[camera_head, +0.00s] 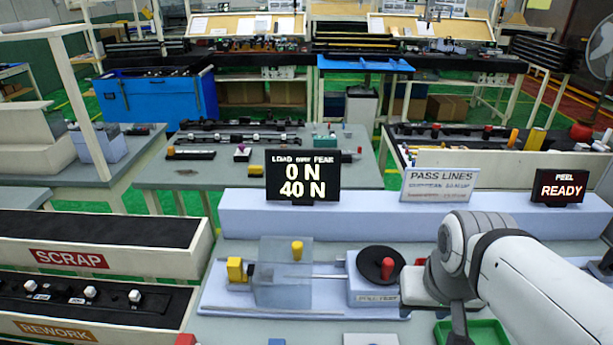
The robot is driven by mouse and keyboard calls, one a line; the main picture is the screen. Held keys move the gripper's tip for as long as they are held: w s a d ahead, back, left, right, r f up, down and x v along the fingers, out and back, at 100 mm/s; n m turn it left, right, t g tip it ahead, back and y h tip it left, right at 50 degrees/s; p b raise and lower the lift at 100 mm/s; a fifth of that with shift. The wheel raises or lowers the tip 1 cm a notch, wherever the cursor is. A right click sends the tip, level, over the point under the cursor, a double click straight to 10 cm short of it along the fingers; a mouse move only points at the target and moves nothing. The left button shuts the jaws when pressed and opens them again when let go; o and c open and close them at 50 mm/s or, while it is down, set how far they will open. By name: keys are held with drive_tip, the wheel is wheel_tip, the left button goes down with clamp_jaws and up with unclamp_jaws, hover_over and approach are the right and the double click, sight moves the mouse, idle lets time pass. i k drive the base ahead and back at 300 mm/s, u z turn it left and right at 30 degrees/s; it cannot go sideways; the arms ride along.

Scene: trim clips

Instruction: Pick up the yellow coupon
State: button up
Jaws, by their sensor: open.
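Several small yellow pieces show, and I cannot tell for sure which one is the yellow coupon. A yellow block (235,269) sits at the left end of the test rig. A yellow-topped peg (297,250) stands by the rig's clear panel (283,285). My gripper (436,312) is at the lower right, beside the rig's black hand wheel (377,262) and above a green tray (492,333). It is open, with nothing seen between its fingers. My arm hides part of the tray.
A scrap bin (197,240) and a rework bin (170,328) stand at the left. A load display (303,176), a pass lines sign (440,185) and a peel display (559,188) stand behind the rig. A red piece (186,339) is at the bottom edge.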

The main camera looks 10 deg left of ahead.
sight(235, 266)
drive_tip(key=k, duration=1.15)
drive_tip(key=u, duration=0.65)
drive_tip(key=i, duration=1.15)
drive_tip(key=u, duration=0.6)
